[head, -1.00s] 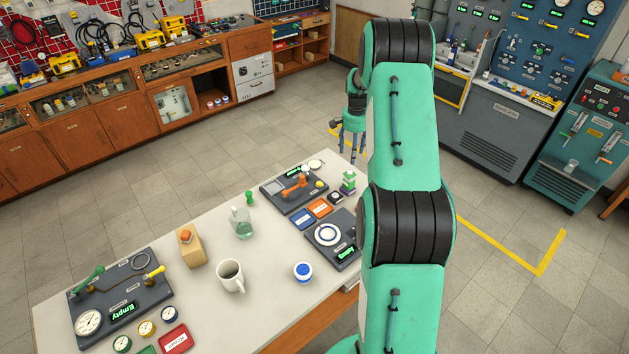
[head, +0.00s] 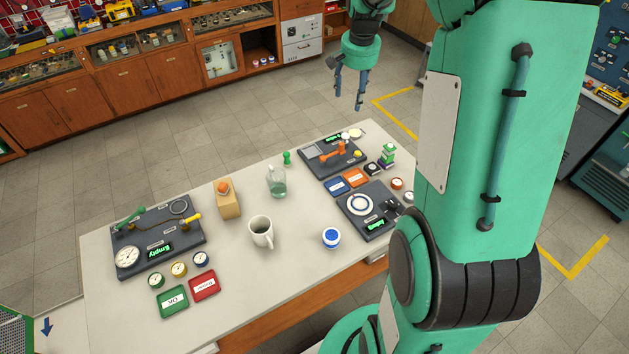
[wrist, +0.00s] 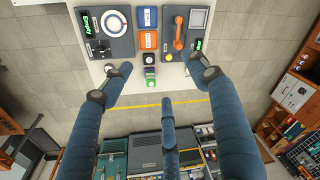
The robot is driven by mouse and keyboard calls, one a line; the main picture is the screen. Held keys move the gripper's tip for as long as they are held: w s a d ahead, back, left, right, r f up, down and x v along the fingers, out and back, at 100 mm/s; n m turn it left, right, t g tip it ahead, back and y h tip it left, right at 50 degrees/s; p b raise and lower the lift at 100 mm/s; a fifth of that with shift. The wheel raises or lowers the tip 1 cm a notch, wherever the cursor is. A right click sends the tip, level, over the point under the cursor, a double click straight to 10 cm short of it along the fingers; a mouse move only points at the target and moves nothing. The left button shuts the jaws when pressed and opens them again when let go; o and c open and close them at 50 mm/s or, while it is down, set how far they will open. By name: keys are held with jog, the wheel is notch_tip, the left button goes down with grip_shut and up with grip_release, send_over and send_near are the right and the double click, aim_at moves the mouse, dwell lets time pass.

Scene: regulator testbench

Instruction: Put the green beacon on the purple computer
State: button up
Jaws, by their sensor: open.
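A small stack with green layers (head: 388,154) stands upright at the table's right edge; it also shows in the wrist view (wrist: 150,80). A small green peg-like piece (head: 287,158) stands near the far edge; I cannot tell which of the two is the green beacon. My gripper (head: 348,102) is open and empty, fingers pointing down, past the table's far edge in the head view. In the wrist view my spread fingers (wrist: 158,66) show around the green stack, apart from it.
The white table (head: 225,255) carries a glass jar (head: 277,182), a mug (head: 261,232), a wooden block with an orange top (head: 228,203), a blue-and-white jar (head: 331,237) and dark panels (head: 160,237). Wooden cabinets (head: 120,90) line the back wall. Floor between is clear.

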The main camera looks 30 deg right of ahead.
jog(key=s+a+r+n+t, duration=0.15)
jog(key=s+a+r, duration=0.25)
jog(key=s+a, duration=0.4)
jog(key=s+a+r+n, duration=0.3)
jog(key=s+a+r, duration=0.15)
jog(key=a, duration=0.45)
jog(key=s+a+r+n+t, duration=0.1)
jog(key=s+a+r+n, duration=0.15)
jog(key=s+a, duration=0.6)
jog(key=s+a+f+n+t+y, duration=0.1)
jog(key=s+a+n, duration=0.1)
jog(key=s+a, duration=0.4)
jog(key=s, duration=0.4)
jog(key=shift+f, duration=0.35)
notch_tip(320, 180, down, 11)
jog(key=b, duration=1)
jog(key=shift+r+b, duration=0.2)
jog(key=shift+b, duration=0.1)
